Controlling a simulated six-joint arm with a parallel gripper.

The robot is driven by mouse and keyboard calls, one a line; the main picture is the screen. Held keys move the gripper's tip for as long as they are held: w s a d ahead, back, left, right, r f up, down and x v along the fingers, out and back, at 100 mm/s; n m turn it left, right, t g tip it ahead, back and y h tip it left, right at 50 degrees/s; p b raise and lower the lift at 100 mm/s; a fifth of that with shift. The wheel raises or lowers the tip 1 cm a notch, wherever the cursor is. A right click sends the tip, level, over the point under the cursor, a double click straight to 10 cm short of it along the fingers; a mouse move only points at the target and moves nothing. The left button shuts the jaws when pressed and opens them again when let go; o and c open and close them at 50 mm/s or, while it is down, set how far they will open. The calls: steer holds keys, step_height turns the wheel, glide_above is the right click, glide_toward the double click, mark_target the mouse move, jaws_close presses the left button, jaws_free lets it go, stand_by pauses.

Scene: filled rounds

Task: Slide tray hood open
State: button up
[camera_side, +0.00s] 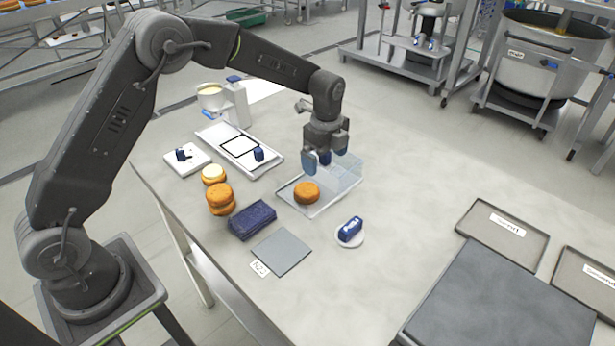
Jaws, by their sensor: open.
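A shallow clear tray (316,211) lies near the middle of the table, with one golden-brown round (306,193) at its near left part. A transparent hood (346,171) covers the tray's far right part. My gripper (317,170) points down at the hood's near left edge, its blue-grey fingers apart. A small blue piece shows between or behind the fingers; I cannot tell whether they touch it.
Round buns (220,199), a dark blue folded cloth (252,220) and a grey square mat (281,252) lie nearer left. A blue item (350,229) sits on a small white dish. A white-lined metal tray (213,132) and a white bottle (236,103) stand behind. The table's right middle is clear.

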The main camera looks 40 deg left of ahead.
stand_by(0.3)
steer(key=shift+r, duration=3.55)
